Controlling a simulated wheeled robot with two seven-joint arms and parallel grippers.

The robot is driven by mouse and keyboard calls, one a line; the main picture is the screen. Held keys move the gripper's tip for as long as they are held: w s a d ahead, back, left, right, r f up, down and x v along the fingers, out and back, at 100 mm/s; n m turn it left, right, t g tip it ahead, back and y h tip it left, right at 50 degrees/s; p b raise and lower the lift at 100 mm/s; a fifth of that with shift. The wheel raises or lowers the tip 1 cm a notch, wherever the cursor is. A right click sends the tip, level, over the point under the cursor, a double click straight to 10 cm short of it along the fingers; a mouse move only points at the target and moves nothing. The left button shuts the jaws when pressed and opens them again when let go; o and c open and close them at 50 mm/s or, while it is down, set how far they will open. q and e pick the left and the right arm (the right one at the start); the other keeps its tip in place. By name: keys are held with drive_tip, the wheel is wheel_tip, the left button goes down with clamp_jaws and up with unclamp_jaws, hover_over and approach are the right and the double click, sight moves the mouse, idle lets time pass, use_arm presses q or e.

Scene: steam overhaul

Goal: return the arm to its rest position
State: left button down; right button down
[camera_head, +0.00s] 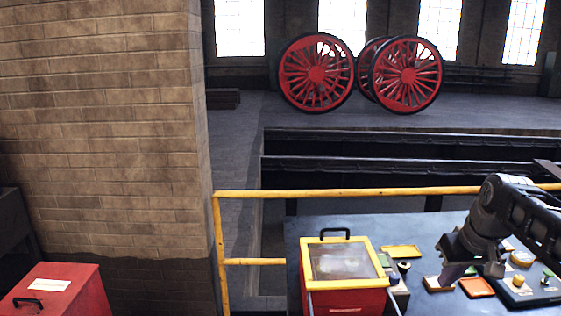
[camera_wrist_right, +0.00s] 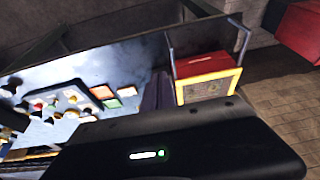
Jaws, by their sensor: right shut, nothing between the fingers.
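My right arm (camera_head: 515,212) comes in from the right edge in the head view. Its gripper (camera_head: 470,272) hangs over the right part of the blue-grey table (camera_head: 300,240), above small coloured trays, and is shut with nothing held. In the right wrist view a dark body with a small lit green-white strip fills the bottom, and the fingertips are not clear there. My left gripper is not in view.
A red box with a yellow-framed clear lid (camera_head: 347,261) stands on the table; it also shows in the wrist view (camera_wrist_right: 208,87). An orange tray (camera_head: 477,287) lies near the gripper. A yellow railing (camera_head: 340,193) runs behind the table. A brick pillar (camera_head: 110,130) and red cabinet (camera_head: 75,285) stand left.

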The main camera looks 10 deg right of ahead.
drive_tip(key=w+a+f+y+b, duration=0.1)
drive_tip(key=a+f+b, duration=0.1)
drive_tip(key=a+f, duration=0.75)
drive_tip(key=a+f+g+y+b, duration=0.1)
drive_tip(key=a+f, duration=0.3)
drive_tip(key=f, duration=1)
drive_tip(key=w+a+f+y+b, duration=0.15)
drive_tip(key=a+f, duration=0.45)
drive_tip(key=f, duration=0.6)
drive_tip(key=s+a+f+g+b, duration=0.1)
drive_tip(key=s+a+f+b, duration=0.1)
drive_tip(key=s+a+f, duration=0.5)
drive_tip(key=s+a+f+g+b, duration=0.1)
drive_tip(key=s+a+f+b, duration=0.2)
drive_tip(key=s+a+f, duration=0.5)
drive_tip(key=s+f+y, duration=0.1)
drive_tip(key=s+f, duration=0.5)
drive_tip(key=s, duration=0.3)
drive_tip(key=shift+a+m, duration=0.25)
drive_tip(key=shift+m, duration=0.05)
